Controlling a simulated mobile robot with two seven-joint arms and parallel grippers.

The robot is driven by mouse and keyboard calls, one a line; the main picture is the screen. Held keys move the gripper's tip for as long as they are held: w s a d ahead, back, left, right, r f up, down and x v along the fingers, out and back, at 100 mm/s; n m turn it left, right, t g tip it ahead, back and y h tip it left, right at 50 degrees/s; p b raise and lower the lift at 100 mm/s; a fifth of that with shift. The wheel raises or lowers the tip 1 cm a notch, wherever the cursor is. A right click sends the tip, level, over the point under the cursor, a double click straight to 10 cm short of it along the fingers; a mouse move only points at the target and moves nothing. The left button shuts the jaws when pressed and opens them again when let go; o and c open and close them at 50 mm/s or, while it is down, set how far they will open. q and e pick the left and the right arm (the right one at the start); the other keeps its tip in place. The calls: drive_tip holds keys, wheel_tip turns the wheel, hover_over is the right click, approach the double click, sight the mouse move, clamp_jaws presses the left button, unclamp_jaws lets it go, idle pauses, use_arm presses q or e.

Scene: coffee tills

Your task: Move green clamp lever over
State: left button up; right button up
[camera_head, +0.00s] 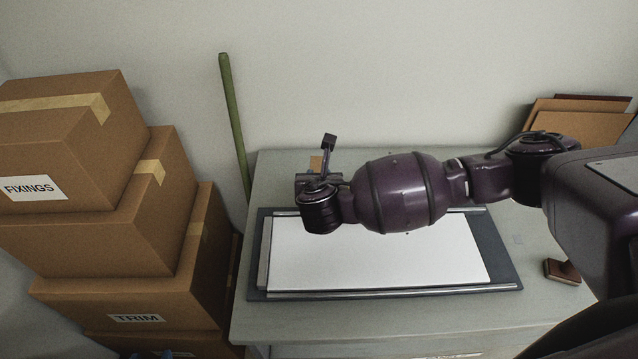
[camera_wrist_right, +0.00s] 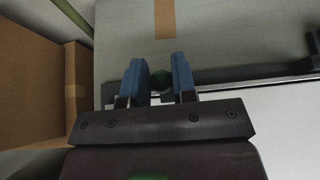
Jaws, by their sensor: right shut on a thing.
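The green clamp lever shows only as a dark green round knob (camera_wrist_right: 161,77) between the two blue fingers of my right gripper (camera_wrist_right: 158,65) in the right wrist view. The gripper is shut on it. In the head view my right arm reaches in from the right, and its hand is over the left back part of the clamp board (camera_head: 505,262); the fingers and lever are hidden beneath it. A white sheet (camera_head: 400,260) lies on the board, with metal bars along its edges. My left gripper is not in view.
Stacked cardboard boxes (camera_head: 75,240) stand close to the table's left edge. A green pole (camera_head: 233,115) leans on the wall behind. A brown block (camera_head: 562,271) sits at the table's right. A tan strip (camera_wrist_right: 164,18) lies on the grey table (camera_head: 270,325) behind the board.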

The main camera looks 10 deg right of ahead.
drive_tip(key=shift+w+d+r, duration=0.1)
drive_tip(key=shift+w+r, duration=0.1)
drive_tip(key=shift+w, duration=0.3)
drive_tip(key=shift+w+d, duration=0.2)
drive_tip(key=shift+w, duration=0.7)
drive_tip(key=o, duration=0.8)
